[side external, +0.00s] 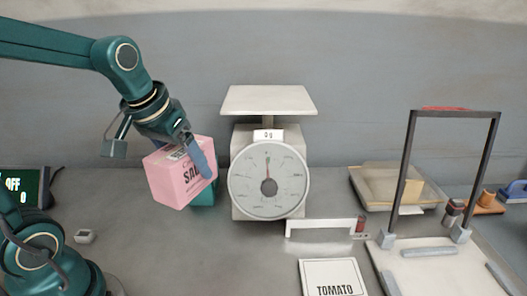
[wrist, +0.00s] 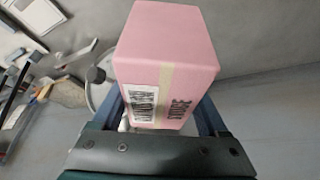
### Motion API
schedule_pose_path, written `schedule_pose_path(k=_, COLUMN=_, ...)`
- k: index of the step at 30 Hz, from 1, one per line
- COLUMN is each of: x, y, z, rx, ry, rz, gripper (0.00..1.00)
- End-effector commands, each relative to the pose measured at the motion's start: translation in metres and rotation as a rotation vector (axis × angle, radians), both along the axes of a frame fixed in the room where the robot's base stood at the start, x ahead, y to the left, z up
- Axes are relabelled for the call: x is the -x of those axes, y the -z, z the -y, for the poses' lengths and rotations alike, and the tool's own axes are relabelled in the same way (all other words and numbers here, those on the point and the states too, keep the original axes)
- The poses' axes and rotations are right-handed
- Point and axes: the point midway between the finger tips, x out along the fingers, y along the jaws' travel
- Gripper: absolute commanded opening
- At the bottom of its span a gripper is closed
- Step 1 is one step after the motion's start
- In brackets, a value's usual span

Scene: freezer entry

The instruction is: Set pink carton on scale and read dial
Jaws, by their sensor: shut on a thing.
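The pink carton (side external: 181,173) is in my gripper (side external: 200,160), tilted and held above the counter to the left of the scale. My gripper is shut on it, with one blue finger across its right side. In the wrist view the pink carton (wrist: 165,55) sits between the two fingers (wrist: 160,118), with a label and black print on its near face. The scale (side external: 268,160) stands upright at the centre with an empty flat pan (side external: 268,100) on top. Its dial (side external: 268,182) has a needle pointing straight up, and a small display above reads 0 g.
A teal object (side external: 204,194) is partly hidden behind the carton. A white bracket (side external: 320,227) and a TOMATO card (side external: 332,278) lie in front of the scale. A dark upright frame (side external: 403,165) stands at right, with a tray (side external: 370,190) behind it.

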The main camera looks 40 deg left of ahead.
Motion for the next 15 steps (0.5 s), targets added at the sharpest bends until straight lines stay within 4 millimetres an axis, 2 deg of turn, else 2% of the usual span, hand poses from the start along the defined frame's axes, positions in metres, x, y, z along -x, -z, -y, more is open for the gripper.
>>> schedule_pose_path(k=1, x=0.004, y=0.006, z=-0.017, rx=0.0, ry=-0.103, rz=-0.001, gripper=0.0)
schedule_pose_path(k=3, x=0.011, y=0.013, z=-0.037, rx=0.0, ry=-0.227, rz=-0.002, gripper=0.0)
schedule_pose_path(k=7, x=0.025, y=0.022, z=-0.066, rx=-0.007, ry=-0.394, rz=-0.006, gripper=0.0)
schedule_pose_path(k=12, x=0.037, y=0.027, z=-0.082, rx=-0.011, ry=-0.471, rz=-0.022, gripper=0.0)
schedule_pose_path(k=15, x=0.035, y=0.03, z=-0.081, rx=-0.01, ry=-0.48, rz=-0.025, gripper=0.0)
